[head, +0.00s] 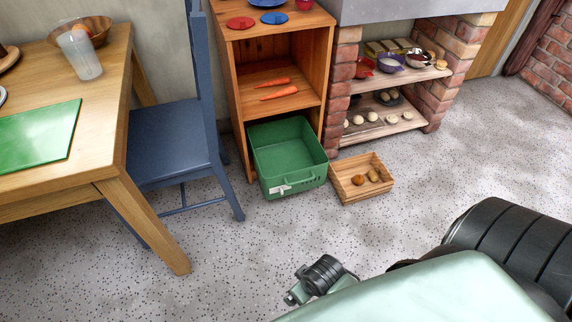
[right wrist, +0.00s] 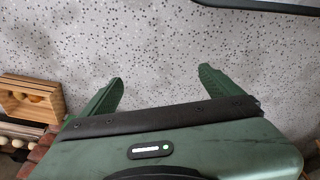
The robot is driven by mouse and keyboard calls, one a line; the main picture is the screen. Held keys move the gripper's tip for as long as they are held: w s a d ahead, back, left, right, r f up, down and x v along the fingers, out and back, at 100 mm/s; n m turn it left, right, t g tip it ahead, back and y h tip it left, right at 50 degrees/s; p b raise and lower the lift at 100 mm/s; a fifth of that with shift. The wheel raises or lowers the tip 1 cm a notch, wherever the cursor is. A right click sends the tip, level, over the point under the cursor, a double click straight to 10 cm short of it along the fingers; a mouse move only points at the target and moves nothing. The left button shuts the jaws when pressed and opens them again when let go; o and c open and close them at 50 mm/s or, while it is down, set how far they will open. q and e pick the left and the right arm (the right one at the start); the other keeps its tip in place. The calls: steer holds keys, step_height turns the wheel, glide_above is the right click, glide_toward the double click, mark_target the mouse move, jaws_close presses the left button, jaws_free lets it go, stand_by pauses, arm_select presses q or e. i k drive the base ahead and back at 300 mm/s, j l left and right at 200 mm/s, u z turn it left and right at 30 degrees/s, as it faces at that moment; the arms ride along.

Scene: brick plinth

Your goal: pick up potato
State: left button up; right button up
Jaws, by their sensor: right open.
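A slatted wooden crate (head: 348,196) stands on the floor in front of the brick plinth. In it lie a brownish-orange roundish item (head: 357,180) and a tan, longer item (head: 374,175); either may be a potato, but they are too small to tell. My right gripper (right wrist: 161,76) shows in the right wrist view with its two green fingers wide apart. Only speckled floor lies between them, and they touch nothing. A slatted wooden object, likely the crate, shows at that view's left edge (right wrist: 30,98). My left gripper is not in view.
A green bin (head: 290,160) stands left of the crate, at a wooden shelf (head: 245,95) with carrots. Brick plinth shelves (head: 395,127) hold pale round items and bowls. A blue chair (head: 165,140) and wooden table (head: 135,205) stand left. The floor in front is clear.

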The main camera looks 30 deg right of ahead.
mark_target(373, 176)
steer(key=z, duration=1.85)
